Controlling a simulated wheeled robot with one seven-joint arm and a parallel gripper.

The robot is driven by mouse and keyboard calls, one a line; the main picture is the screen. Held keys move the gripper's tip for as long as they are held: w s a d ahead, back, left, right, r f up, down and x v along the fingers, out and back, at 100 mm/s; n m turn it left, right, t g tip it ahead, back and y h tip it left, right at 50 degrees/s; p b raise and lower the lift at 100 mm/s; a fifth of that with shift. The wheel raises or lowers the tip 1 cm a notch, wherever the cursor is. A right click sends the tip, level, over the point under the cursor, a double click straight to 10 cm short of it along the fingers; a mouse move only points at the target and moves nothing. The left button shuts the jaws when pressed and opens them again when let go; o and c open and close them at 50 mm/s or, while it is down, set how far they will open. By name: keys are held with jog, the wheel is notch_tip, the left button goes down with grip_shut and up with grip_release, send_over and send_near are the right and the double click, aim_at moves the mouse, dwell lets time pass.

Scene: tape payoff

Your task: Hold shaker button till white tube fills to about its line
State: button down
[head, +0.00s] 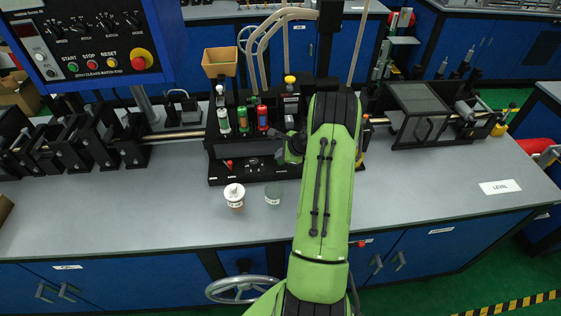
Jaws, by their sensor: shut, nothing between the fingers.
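A white tube (224,121) stands upright in a black fixture on the bench, left of a green tube (243,119) and a red tube (262,117). Its fill line and level are too small to make out. My green arm reaches over the bench from the front. My gripper (277,134) is small and dark at the arm's far end, shut and empty, close to the fixture's right part, just right of and below the red tube. Whether it touches anything is unclear. A yellow-topped dark unit (290,90) stands behind it. I cannot tell which part is the shaker button.
A tan hopper (220,62) is above the tubes. A blue control panel (85,45) hangs at upper left. The grey bench (120,205) is clear at front left.

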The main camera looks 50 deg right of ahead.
jog(key=shift+f, duration=0.35)
dwell(1.1)
jog(key=shift+r+p, duration=0.35)
jog(key=shift+r, duration=0.55)
jog(key=shift+r, duration=0.1)
notch_tip(320, 180, up, 5)
jog(key=p, duration=0.3)
jog(key=shift+p, duration=0.35)
